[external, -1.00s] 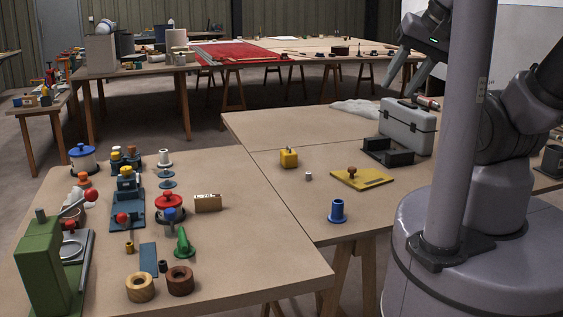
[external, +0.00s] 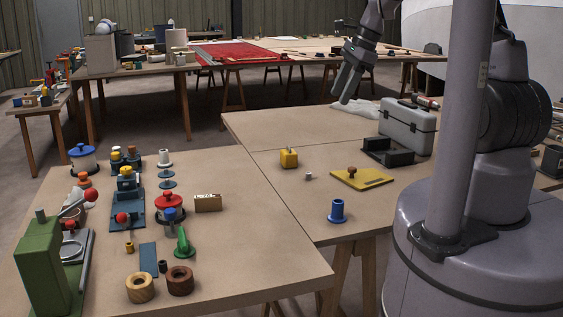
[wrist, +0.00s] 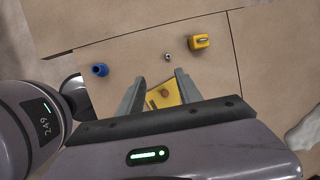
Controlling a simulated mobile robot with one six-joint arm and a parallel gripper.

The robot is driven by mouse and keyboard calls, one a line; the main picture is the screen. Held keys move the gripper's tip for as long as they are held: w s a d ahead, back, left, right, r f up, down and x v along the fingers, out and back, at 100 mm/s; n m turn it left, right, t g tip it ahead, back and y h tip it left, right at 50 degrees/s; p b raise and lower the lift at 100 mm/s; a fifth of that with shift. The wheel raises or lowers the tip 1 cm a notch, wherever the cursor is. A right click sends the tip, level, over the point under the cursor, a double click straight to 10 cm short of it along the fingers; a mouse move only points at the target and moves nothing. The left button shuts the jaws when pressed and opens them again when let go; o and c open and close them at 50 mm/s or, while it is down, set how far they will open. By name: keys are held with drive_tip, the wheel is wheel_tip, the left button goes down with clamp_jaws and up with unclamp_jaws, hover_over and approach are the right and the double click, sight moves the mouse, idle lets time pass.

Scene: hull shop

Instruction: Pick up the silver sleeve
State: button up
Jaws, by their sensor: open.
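The silver sleeve (external: 308,175) is a small short cylinder standing on the right-hand table, between the yellow block and the yellow plate. In the wrist view the sleeve (wrist: 168,57) shows a dark hole in its top, beyond my fingertips. My gripper (external: 345,97) hangs high above the far part of the table, well apart from the sleeve. In the wrist view my gripper (wrist: 157,80) has its two fingers spread with nothing held between them.
Near the sleeve are a yellow block (external: 289,158), a yellow plate (external: 374,181) with a brown knob, and a blue flanged spool (external: 337,211). A grey toolbox (external: 407,128) and black tray (external: 388,155) stand at the right. Bare tabletop surrounds the sleeve.

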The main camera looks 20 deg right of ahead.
drive_tip(key=w+f+m, duration=0.4)
drive_tip(key=w+f, duration=0.1)
drive_tip(key=f, duration=0.4)
drive_tip(key=b, duration=0.5)
hover_over(309, 173)
drive_tip(key=s+d, duration=0.1)
drive_tip(key=d, duration=0.1)
drive_tip(key=shift+g+y, duration=0.3)
drive_tip(key=shift+g, duration=0.1)
drive_tip(key=f, duration=1.1)
drive_tip(key=shift+d+f, duration=0.1)
drive_tip(key=shift+d, duration=0.1)
drive_tip(key=b+x, duration=0.1)
drive_tip(key=x, duration=0.1)
drive_tip(key=b+x, duration=0.1)
drive_tip(key=x, duration=0.2)
drive_tip(key=shift+w+f+b, duration=0.25)
drive_tip(key=shift+b, duration=0.1)
drive_tip(key=shift+s+r, duration=0.1)
drive_tip(key=shift+r, duration=0.1)
drive_tip(key=shift+c, duration=0.6)
clamp_jaws()
